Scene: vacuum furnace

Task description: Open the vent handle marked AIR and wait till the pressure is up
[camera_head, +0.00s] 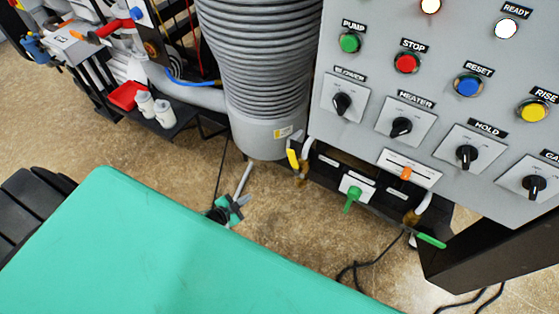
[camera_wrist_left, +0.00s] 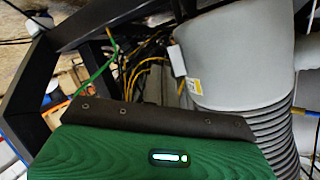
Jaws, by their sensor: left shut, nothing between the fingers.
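Below the control panel in the head view are a yellow handle (camera_head: 293,160), a green handle (camera_head: 351,198) that points down on a white plate, an orange knob (camera_head: 405,173) on a slotted white plate, and another green handle (camera_head: 431,240) at the lower right. Their small markings are too small to read, so I cannot tell which is AIR. I see no pressure reading. My left gripper (camera_head: 228,208), teal and black, is low in front of the ribbed column, left of these handles. It is shut and empty, apart from the handles. My right gripper is not in view.
A large grey ribbed column (camera_head: 255,60) stands left of the panel (camera_head: 450,60) with its buttons and black knobs. A pale rod (camera_head: 243,180) comes down near my left gripper. A dark frame bar (camera_head: 490,255) stands at right. Cables (camera_head: 365,270) lie on the floor.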

